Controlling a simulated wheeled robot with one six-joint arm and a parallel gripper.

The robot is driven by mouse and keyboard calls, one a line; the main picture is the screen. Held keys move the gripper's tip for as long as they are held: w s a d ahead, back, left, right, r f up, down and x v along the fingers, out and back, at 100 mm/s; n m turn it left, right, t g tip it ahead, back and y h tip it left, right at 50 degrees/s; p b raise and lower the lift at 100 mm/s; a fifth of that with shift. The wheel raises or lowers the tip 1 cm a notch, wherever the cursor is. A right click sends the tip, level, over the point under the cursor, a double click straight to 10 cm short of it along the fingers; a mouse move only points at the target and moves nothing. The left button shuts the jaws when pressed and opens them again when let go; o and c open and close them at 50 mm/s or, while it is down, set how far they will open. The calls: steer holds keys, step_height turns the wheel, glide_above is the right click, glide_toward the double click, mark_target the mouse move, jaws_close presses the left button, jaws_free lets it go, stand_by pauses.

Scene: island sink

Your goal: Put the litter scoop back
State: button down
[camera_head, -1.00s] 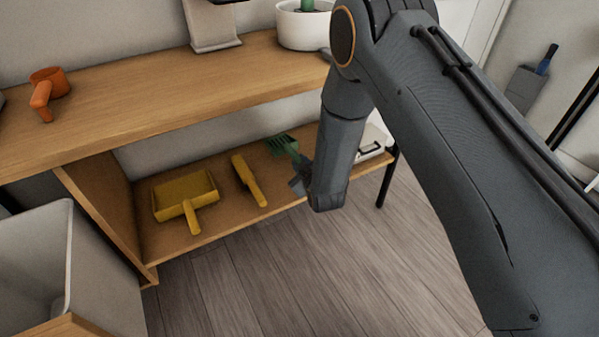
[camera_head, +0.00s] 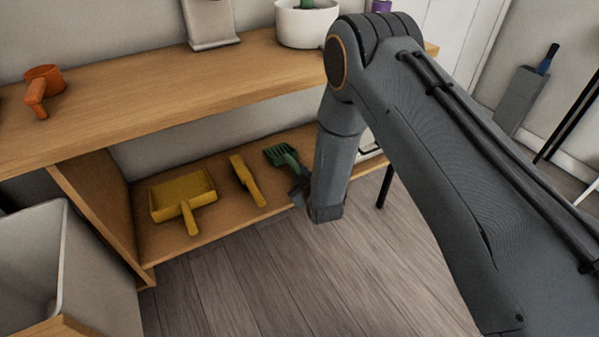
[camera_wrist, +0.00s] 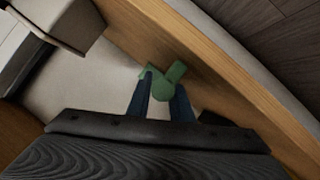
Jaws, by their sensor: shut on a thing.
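The green litter scoop (camera_head: 284,155) shows its slotted head over the right part of the lower wooden shelf. My gripper (camera_head: 299,188) is at the scoop's near end, shut on it; my arm partly blocks the fingers in the head view. In the wrist view, the dark blue fingertips (camera_wrist: 162,98) close around a green part of the scoop (camera_wrist: 166,76). The rest of the scoop is hidden there. I cannot tell whether the scoop touches the shelf.
A yellow dustpan (camera_head: 182,196) and a yellow brush (camera_head: 247,180) lie left of the scoop on the lower shelf (camera_head: 215,225). The upper shelf (camera_head: 150,95) overhangs them and holds an orange scoop (camera_head: 42,90) and a white pot (camera_head: 303,25). A grey bin (camera_head: 35,255) stands at left.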

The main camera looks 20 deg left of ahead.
steer(key=c, duration=1.6)
jaws_free()
steer(key=shift+s+f, duration=0.1)
